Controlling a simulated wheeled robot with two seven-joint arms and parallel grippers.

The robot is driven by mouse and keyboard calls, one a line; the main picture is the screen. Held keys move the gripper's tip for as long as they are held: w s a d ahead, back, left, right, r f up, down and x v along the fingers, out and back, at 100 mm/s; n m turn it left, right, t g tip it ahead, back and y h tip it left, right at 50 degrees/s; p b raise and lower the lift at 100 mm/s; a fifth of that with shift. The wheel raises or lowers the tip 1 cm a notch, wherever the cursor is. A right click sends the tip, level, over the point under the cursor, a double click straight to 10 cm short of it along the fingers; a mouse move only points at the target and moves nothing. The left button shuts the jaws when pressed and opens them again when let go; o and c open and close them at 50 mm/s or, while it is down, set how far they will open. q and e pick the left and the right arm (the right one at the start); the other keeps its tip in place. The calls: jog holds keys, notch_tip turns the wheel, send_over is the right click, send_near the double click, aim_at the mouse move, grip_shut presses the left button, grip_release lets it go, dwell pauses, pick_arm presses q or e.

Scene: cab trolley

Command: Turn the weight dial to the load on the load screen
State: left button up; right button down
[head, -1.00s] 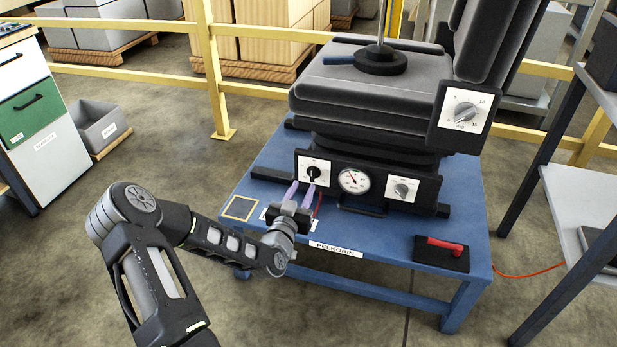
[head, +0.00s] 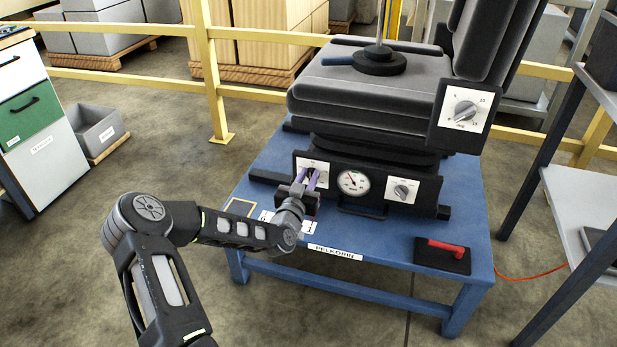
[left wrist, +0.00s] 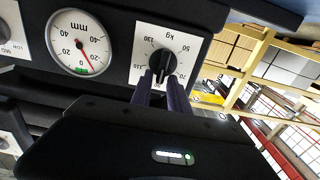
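The weight dial is a black knob on a white plate marked kg, on the left of the seat base's front panel (head: 329,166). In the left wrist view the dial (left wrist: 163,62) has numbers around it, including 50, 70 and 130. My left gripper (head: 308,177) is at the dial, its two purple fingers apart. In the left wrist view the fingertips (left wrist: 162,80) straddle the knob's near end; I cannot tell whether they touch it. White areas with dark digits (head: 308,227) show beside the gripper, partly hidden; I cannot tell whether this is the load screen. My right gripper is out of view.
A round mm gauge (head: 353,182) and a second knob (head: 402,190) are right of the dial. Another dial (head: 465,111) is on the seat's side. A shelf stands right.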

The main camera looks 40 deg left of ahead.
pick_arm(q)
grip_shut()
jog(key=shift+d, duration=0.1)
dwell(0.4)
jog(key=shift+w+d+m, duration=0.1)
jog(key=shift+d+m, duration=0.05)
jog(key=shift+m, duration=0.75)
jog(key=shift+d+f+m+b, duration=0.15)
jog(key=shift+m+b, duration=0.65)
jog(key=shift+m, duration=0.4)
jog(key=shift+d+f+m+b, duration=0.15)
jog(key=shift+m+b, duration=0.65)
jog(key=shift+m, duration=0.4)
jog(key=shift+r, duration=0.1)
jog(key=shift+o, duration=1.5)
grip_release()
